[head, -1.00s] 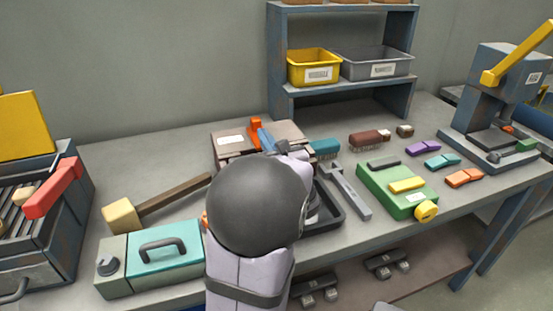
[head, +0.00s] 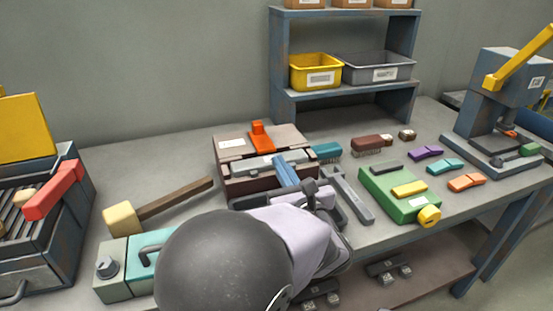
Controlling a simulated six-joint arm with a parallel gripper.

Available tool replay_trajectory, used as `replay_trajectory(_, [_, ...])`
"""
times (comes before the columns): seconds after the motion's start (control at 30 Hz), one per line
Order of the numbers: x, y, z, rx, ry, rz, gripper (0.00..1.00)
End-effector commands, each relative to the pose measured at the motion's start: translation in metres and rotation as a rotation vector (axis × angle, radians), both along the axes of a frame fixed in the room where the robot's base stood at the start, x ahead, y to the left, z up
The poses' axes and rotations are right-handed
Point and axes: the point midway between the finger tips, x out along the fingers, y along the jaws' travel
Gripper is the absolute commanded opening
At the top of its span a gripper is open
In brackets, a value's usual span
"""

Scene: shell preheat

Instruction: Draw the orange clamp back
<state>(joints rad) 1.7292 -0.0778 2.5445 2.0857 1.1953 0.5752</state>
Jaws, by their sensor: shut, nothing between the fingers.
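A grey bar (head: 262,163) lies across the fixture in front of the clamp. My arm hides the bench in front of the fixture.
A wood-handled mallet (head: 160,205) and a teal case (head: 133,262) lie to the left. A teal brush (head: 326,151), a grey tool (head: 350,195) and a green box (head: 398,193) are to the right. A shelf (head: 345,90) with bins stands behind.

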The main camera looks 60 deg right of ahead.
Motion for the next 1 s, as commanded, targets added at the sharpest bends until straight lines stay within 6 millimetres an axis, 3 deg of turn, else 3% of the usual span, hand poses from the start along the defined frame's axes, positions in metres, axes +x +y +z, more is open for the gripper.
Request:
replay_trajectory(0.23, [0.003, 0.005, -0.022, -0.057, 0.009, 0.004, 0.0])
replay_trajectory(0.4, [0.008, 0.014, -0.011, -0.194, 0.052, 0.022, 0.0])
replay_trajectory(0.5, [0.011, 0.017, 0.008, -0.243, 0.096, 0.032, 0.0])
replay_trajectory(0.57, [0.01, 0.013, 0.018, -0.195, 0.095, 0.03, 0.0])
replay_trajectory(0.8, [0.003, 0.004, 0.006, -0.025, 0.023, 0.002, 0.0])
replay_trajectory(1.0, [0.003, 0.003, 0.005, 0.002, -0.001, 0.0, 0.0])
